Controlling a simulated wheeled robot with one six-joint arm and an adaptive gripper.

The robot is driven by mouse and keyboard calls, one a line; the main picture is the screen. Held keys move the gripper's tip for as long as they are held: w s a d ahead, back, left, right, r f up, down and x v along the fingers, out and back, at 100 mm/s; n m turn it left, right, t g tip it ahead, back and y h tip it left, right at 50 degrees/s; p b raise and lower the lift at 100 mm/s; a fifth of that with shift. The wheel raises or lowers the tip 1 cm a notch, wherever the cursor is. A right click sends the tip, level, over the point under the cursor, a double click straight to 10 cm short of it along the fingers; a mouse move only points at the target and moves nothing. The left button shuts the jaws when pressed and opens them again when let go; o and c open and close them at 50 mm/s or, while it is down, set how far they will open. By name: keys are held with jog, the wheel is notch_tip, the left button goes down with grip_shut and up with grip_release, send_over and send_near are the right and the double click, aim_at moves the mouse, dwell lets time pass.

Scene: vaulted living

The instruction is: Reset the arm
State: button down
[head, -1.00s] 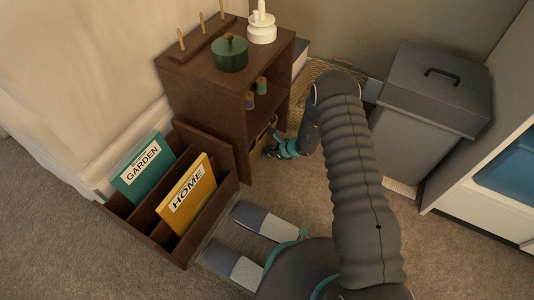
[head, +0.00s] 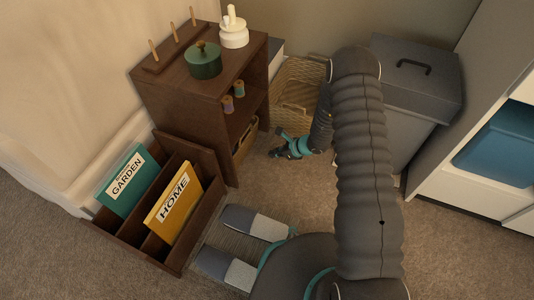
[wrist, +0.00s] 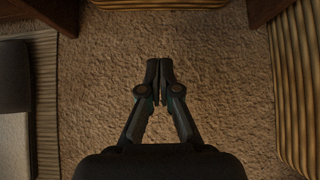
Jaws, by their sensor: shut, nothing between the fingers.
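My gripper (head: 279,150) is at the end of my dark, ribbed arm, low over the carpet to the right of the dark wooden shelf unit (head: 185,105). In the wrist view my gripper (wrist: 159,88) points at bare carpet, with its two fingertips together and nothing between them. No object is held.
A wicker basket (head: 297,92) stands behind my gripper, and a grey lidded bin (head: 410,85) stands to the right. A magazine rack (head: 205,217) with two books and a pair of slippers (head: 257,222) are at the near left. Carpet (head: 300,195) between them is clear.

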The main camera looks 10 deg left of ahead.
jog(key=shift+s+d+r, duration=0.15)
jog(key=shift+d+r, duration=0.2)
jog(key=shift+r, duration=0.1)
jog(key=s+r+n+g, duration=0.5)
jog(key=s+r+n, duration=0.35)
jog(key=s, duration=0.35)
jog(key=s+d+r+n+t+h+p, duration=0.2)
jog(key=s+d+r, duration=0.4)
jog(key=r, duration=1)
jog(key=s+d+r+n+t+h+p, duration=0.3)
jog(key=s+d+r+n, duration=0.3)
jog(key=r, duration=1)
jog(key=s+d+r+n+t+h+p, duration=0.2)
jog(key=s+d+r+n+h+p, duration=0.1)
jog(key=r, duration=1.4)
jog(key=s+d+n+p, duration=0.1)
jog(key=s+d+n, duration=0.1)
jog(key=s+d, duration=0.1)
jog(key=shift+s+t+h, duration=0.2)
jog(key=shift+t+h, duration=0.1)
jog(key=shift+t, duration=0.1)
